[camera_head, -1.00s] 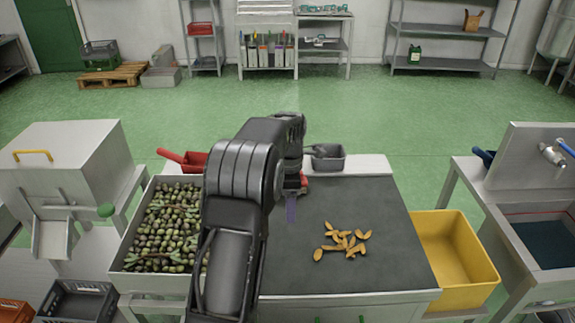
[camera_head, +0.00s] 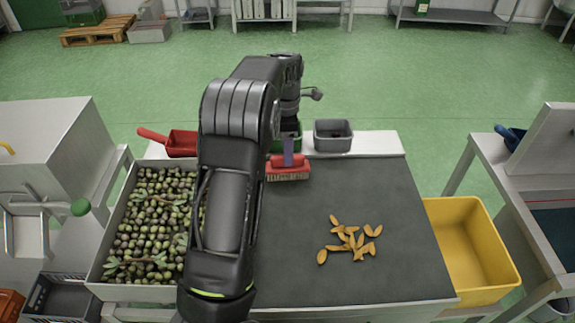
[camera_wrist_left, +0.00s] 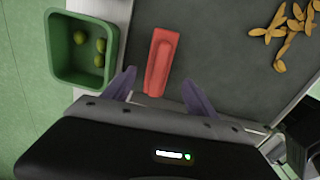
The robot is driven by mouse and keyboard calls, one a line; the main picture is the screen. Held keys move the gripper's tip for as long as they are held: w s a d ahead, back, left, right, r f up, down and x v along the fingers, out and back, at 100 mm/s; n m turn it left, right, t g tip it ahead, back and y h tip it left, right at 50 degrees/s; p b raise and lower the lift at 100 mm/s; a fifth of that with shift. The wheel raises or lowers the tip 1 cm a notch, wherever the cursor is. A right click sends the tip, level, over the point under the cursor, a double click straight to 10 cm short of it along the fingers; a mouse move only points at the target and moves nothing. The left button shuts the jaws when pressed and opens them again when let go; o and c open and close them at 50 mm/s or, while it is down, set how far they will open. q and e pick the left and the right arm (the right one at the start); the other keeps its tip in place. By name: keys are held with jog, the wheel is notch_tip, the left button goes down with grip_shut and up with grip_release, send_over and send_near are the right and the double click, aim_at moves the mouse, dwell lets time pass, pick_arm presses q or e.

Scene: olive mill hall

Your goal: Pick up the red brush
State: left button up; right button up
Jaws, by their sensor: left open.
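The red brush (camera_head: 288,168) lies near the back left of the dark work mat (camera_head: 360,205), with tan bristles along its front side. In the left wrist view the red brush (camera_wrist_left: 161,62) lies just ahead of my open fingers, between their lines. My left gripper (camera_wrist_left: 160,88) is open and empty. In the head view my left gripper (camera_head: 290,152) is at the brush's back edge, partly hidden by my own arm. I cannot tell whether a finger touches the brush. My right gripper is not in view.
A green tub (camera_wrist_left: 82,48) with a few olives stands beside the brush. A grey tub (camera_head: 333,136) is at the back. Leaves (camera_head: 350,240) lie on the mat. An olive bin (camera_head: 150,225) is left, a red scoop (camera_head: 178,143) behind it, a yellow bin (camera_head: 470,250) right.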

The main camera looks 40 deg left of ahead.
pick_arm(q)
jog(key=shift+f, duration=1.35)
jog(key=shift+w+f+p, duration=0.1)
jog(key=shift+f+p, duration=0.4)
jog(key=shift+f, duration=0.1)
jog(key=shift+w+f+p, duration=0.1)
jog(key=shift+f+p, duration=0.35)
jog(key=shift+f, duration=1.55)
grip_shut()
